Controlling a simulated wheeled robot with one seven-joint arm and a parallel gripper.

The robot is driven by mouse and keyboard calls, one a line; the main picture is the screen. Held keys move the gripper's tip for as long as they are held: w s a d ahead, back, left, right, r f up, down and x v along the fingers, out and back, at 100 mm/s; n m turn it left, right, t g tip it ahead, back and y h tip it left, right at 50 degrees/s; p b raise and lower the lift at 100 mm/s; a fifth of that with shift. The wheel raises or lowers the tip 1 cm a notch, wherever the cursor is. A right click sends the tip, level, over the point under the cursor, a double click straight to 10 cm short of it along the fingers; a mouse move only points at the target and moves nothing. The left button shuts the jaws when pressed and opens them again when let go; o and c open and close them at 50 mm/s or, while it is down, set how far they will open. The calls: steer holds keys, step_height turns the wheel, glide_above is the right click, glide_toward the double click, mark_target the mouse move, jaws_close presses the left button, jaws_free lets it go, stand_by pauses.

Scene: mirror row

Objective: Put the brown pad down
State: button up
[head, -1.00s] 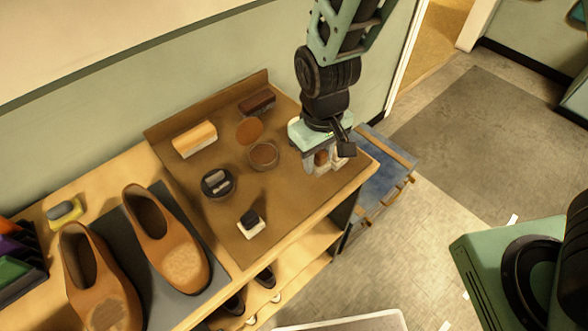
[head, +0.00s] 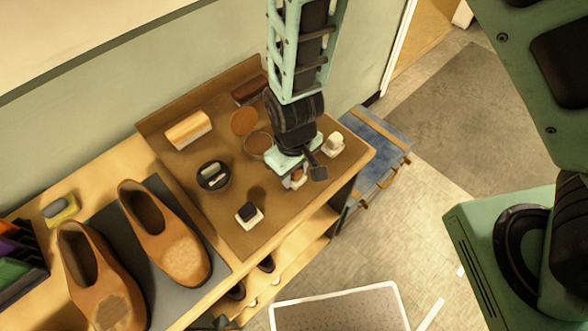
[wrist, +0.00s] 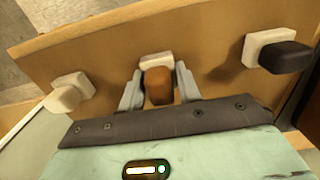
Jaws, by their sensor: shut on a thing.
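The brown pad (wrist: 158,88) is between the two fingers of my gripper (wrist: 160,76), which is shut on it. A small white block (wrist: 156,60) shows right beyond the pad; I cannot tell whether they touch. In the head view my gripper (head: 297,180) is low over the front right part of the brown work board (head: 222,228), and the pad is mostly hidden there. A black pad on a white block (head: 249,213) stands to its left; it shows at right in the wrist view (wrist: 282,56). A white pad (head: 333,145) stands behind to the right, also in the wrist view (wrist: 64,95).
A polish tin (head: 257,145), a dark round tin (head: 213,176), a light brush (head: 188,130) and a dark brush (head: 250,91) are on the board. Two brown shoes (head: 168,235) stand on a grey mat at left. The board's front edge is close to my gripper.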

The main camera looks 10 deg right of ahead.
steer(key=shift+f, duration=0.3)
steer(key=shift+f, duration=0.1)
steer(key=o, duration=0.9)
step_height(320, 180, up, 12)
steer(key=shift+r+b, duration=0.15)
steer(key=shift+b, duration=0.65)
steer(key=shift+n+y, duration=0.3)
steer(key=shift+n, duration=0.2)
steer(key=s+d+r, duration=0.2)
steer(key=s+r, duration=0.1)
steer(key=s+d+r, duration=0.3)
steer(key=s+r, duration=0.1)
steer(key=s+d+r, duration=0.3)
steer(key=s, duration=0.1)
steer(key=shift+s+d+r, duration=0.1)
steer(key=shift+s+r, duration=0.1)
steer(key=shift+r, duration=0.15)
